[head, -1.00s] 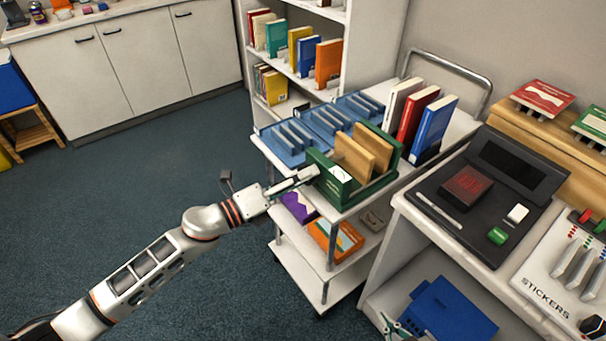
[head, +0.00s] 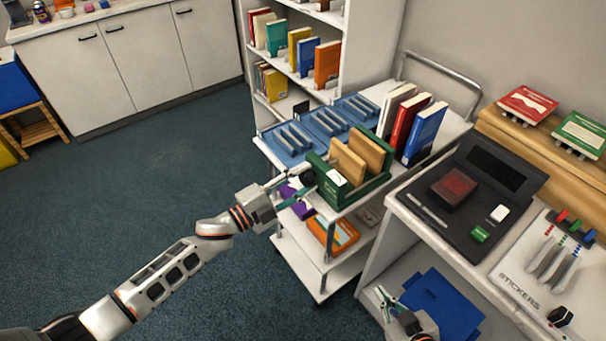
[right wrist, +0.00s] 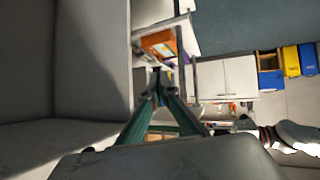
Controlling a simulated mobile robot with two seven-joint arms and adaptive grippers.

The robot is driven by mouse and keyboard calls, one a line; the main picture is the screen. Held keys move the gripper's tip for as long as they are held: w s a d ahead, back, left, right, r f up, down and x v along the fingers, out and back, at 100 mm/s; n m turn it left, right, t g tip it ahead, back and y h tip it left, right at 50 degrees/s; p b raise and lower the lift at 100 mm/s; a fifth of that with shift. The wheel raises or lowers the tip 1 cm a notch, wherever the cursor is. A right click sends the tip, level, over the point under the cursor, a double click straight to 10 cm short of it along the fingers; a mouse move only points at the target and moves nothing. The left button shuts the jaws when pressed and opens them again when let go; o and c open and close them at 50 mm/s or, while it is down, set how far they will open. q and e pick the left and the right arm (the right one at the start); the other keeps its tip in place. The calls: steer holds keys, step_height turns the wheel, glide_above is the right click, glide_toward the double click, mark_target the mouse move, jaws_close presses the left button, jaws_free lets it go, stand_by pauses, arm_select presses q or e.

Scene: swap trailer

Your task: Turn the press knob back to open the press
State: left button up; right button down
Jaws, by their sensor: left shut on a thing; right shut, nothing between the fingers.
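The green press (head: 345,200) stands on the trolley's top at its near corner, with two tan boards (head: 347,163) upright in it. A dark round knob (head: 308,178) shows at its left end, partly hidden by my left gripper. My left gripper (head: 304,191) is at that end, its fingers on either side of the knob and shut on it. The contact itself is too small to see clearly. My right gripper (head: 383,300) is low, by the shelf under the counter, away from the press. In the right wrist view its fingers (right wrist: 158,80) are together and empty.
Blue trays (head: 290,145) and upright books (head: 405,130) share the trolley's top (head: 385,205). A purple item and an orange box (head: 333,236) lie on the lower shelf. The counter at right holds a black device (head: 470,200).

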arm_select(q)
steer(key=shift+r+n+t+p, duration=0.1)
steer(key=shift+n+t+p, duration=0.2)
steer(key=shift+n+p, duration=1.05)
steer(key=shift+n+b, duration=0.35)
steer(key=o, duration=1.1)
steer(key=v, duration=1.2)
steer(key=shift+r, duration=0.2)
